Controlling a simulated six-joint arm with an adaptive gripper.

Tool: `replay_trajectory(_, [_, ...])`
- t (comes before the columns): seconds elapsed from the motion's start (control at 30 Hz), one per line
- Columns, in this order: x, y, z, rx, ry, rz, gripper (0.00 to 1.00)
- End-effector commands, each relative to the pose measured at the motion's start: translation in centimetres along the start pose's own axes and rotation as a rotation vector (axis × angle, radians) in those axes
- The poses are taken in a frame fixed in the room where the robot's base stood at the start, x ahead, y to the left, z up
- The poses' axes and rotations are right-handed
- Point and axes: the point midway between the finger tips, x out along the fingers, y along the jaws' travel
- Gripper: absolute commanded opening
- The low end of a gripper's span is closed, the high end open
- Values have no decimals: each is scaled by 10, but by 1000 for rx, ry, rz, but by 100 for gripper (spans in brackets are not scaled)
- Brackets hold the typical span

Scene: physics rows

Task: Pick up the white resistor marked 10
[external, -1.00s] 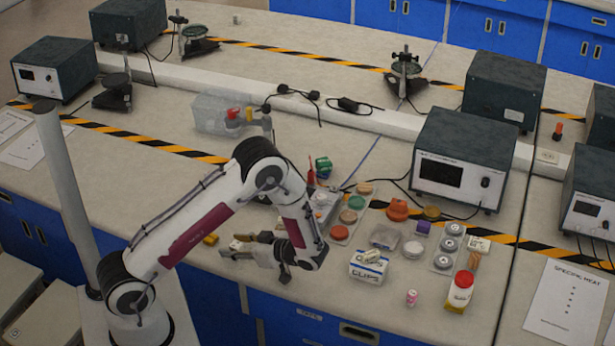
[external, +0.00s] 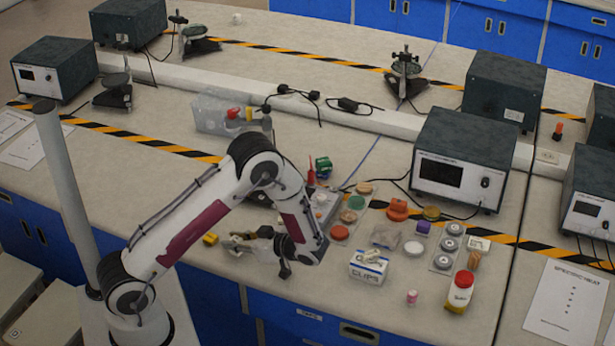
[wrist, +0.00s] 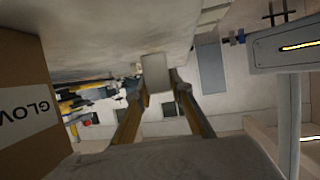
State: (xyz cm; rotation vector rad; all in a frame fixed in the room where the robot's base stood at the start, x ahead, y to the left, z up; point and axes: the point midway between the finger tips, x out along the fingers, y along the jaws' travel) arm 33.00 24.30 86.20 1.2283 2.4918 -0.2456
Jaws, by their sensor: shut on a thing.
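My gripper (external: 232,241) is over the front left of the bench, by the front edge. In the wrist view its two fingers (wrist: 160,92) are shut on a pale, whitish block (wrist: 155,73), which sits between the tips. No marking can be read on this block, so I cannot tell its number. Another small white block (external: 478,243) with dark marks lies at the right, beside the grey discs, far from my gripper; its marks are too small to read.
A yellow piece (external: 210,239) lies just left of my gripper. A clips box (external: 368,268), a red-capped jar (external: 459,291) and several coloured discs stand to the right. A clear bin (external: 220,113) is behind. A brown gloves box (wrist: 28,100) shows in the wrist view.

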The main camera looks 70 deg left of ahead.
Motion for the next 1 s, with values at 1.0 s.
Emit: replay_trajectory(1.0, [-31, 0, -75, 0, 1, 0, 0])
